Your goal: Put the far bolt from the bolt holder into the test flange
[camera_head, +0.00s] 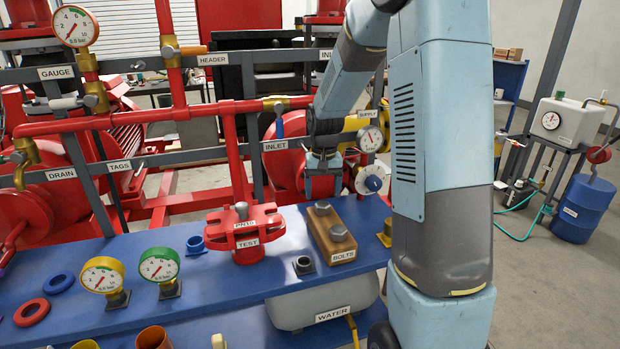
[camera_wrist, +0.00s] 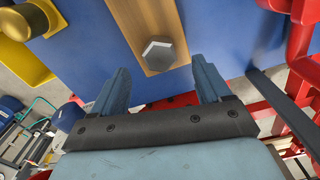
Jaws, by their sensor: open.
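The bolt holder (camera_head: 320,240) is a brown block labelled BOLTS on the blue bench. The far bolt (camera_head: 322,208) and a near bolt (camera_head: 338,232) stand in it, grey hex heads up. My gripper (camera_head: 323,186) is open and empty, fingers pointing down, just above and behind the far bolt. In the wrist view a hex head (camera_wrist: 158,54), which looks like the far bolt, lies just ahead of the gap between the fingers (camera_wrist: 163,84).
A black socket (camera_head: 304,265) and a blue ring fitting (camera_head: 196,244) stand near the flange. Two gauges (camera_head: 101,275) (camera_head: 159,265) stand at the left. A yellow fitting (camera_head: 384,234) is right of the holder. Red pipes (camera_head: 235,155) and grey rails rise behind the bench.

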